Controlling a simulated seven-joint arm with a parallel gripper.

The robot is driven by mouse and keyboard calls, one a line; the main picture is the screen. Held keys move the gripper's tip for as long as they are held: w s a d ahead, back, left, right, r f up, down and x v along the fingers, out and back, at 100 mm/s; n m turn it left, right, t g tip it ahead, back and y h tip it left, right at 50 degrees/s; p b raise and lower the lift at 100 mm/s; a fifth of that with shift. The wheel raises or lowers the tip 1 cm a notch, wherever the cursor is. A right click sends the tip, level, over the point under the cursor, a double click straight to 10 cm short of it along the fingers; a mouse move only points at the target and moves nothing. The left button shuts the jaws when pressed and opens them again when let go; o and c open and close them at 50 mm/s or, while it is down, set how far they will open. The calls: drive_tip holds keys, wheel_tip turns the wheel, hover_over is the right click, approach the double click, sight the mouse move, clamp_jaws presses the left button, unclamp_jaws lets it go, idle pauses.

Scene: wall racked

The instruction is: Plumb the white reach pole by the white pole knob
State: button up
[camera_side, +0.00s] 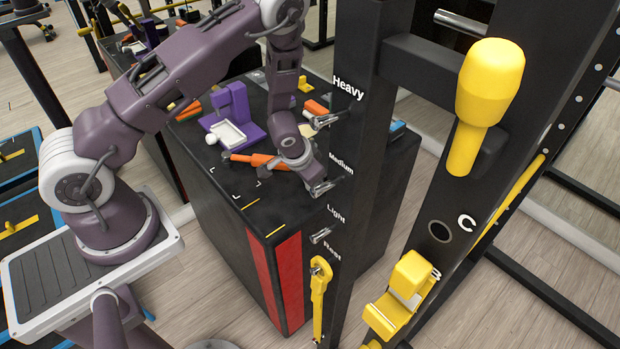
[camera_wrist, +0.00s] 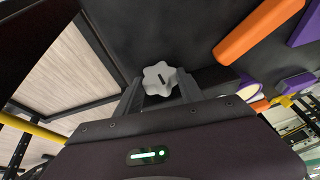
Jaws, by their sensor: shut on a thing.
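The white pole knob (camera_wrist: 158,77) shows in the wrist view as a lobed, pale grey-white knob with a dark slot in its face. It sits between the fingertips of my gripper (camera_wrist: 159,88), which is shut on it. In the side view my gripper (camera_side: 319,187) is at the black upright, close to the "Medium" label. The knob cannot be made out there. I cannot make out the white reach pole in either view, so its tilt cannot be told.
The black upright (camera_side: 352,150) carries metal pins near "Heavy" and "Light", and a yellow handle (camera_side: 320,290) hangs below. A black bench (camera_side: 225,200) holds orange pieces (camera_side: 255,159) and a purple stand (camera_side: 235,112). A yellow knobbed handle (camera_side: 487,95) projects at right.

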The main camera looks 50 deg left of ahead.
drive_tip(key=shift+d+y, duration=0.1)
drive_tip(key=shift+y, duration=0.5)
drive_tip(key=shift+s, duration=0.1)
drive_tip(key=o, duration=1.4)
drive_tip(key=shift+c, duration=0.2)
drive_tip(key=v, duration=0.7)
